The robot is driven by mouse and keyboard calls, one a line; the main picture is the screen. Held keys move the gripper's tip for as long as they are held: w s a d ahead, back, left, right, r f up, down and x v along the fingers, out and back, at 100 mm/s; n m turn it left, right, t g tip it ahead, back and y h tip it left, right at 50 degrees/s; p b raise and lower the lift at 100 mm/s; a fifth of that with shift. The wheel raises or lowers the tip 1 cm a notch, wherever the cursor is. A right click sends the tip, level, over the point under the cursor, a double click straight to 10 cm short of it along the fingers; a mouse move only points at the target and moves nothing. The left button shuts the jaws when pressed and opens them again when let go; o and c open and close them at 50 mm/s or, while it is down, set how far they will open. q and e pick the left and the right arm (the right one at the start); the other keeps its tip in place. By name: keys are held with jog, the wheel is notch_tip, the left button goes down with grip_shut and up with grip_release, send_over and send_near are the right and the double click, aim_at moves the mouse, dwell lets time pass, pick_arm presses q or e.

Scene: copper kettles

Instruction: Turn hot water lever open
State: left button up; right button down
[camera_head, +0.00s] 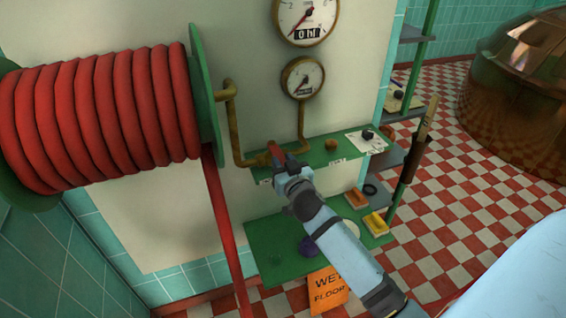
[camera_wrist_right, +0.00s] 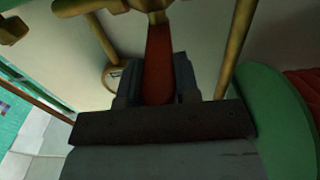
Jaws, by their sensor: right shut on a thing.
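The hot water lever is a red handle (camera_head: 275,151) on the brass pipe above the green shelf in the head view. In the right wrist view the red lever (camera_wrist_right: 159,60) runs from a brass fitting at the top down between my fingers. My right gripper (camera_head: 289,168) is at the lever, and in the wrist view its dark fingers (camera_wrist_right: 157,88) are shut on it, one on each side. The lever's lower end is hidden by the gripper. My left gripper is not in view.
A red hose reel (camera_head: 105,115) is at left, its hose hanging beside my right arm. Two gauges (camera_head: 303,78) are above. Green shelves (camera_head: 265,235) hold small items. An orange wet floor sign (camera_head: 328,290) is below. A copper kettle (camera_head: 520,85) stands at right.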

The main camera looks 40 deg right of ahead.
jog(key=shift+d+r, duration=0.1)
jog(key=shift+s+d+r+n+y+p, duration=0.15)
jog(key=shift+d+n+y+p, duration=0.2)
jog(key=shift+y+p, duration=0.35)
jog(key=w+d+n+g+y, duration=0.1)
jog(key=d+n+y, duration=0.1)
jog(key=y, duration=0.3)
jog(key=w+d+n+g+y, duration=0.1)
jog(key=d+n+g+y, duration=0.1)
jog(key=n+y, duration=0.3)
jog(key=w+d+n+g+y, duration=0.1)
jog(key=d+n+g+y, duration=0.1)
jog(key=d+n+y, duration=0.1)
jog(key=shift+d+f+n+y, duration=0.2)
jog(key=shift+n+y, duration=0.15)
jog(key=shift+y, duration=0.35)
jog(key=shift+d+f+n+y, duration=0.1)
jog(key=shift+d+n+y, duration=0.15)
jog(key=shift+y, duration=0.45)
jog(key=shift+w+d+r+n+g+y+b, duration=0.1)
jog(key=shift+w+d+n+g+y+b, duration=0.15)
jog(key=shift+n+g+y+b, duration=0.35)
jog(key=shift+g, duration=0.3)
jog(key=shift+w+r+n, duration=0.1)
jog(key=shift+n, duration=0.15)
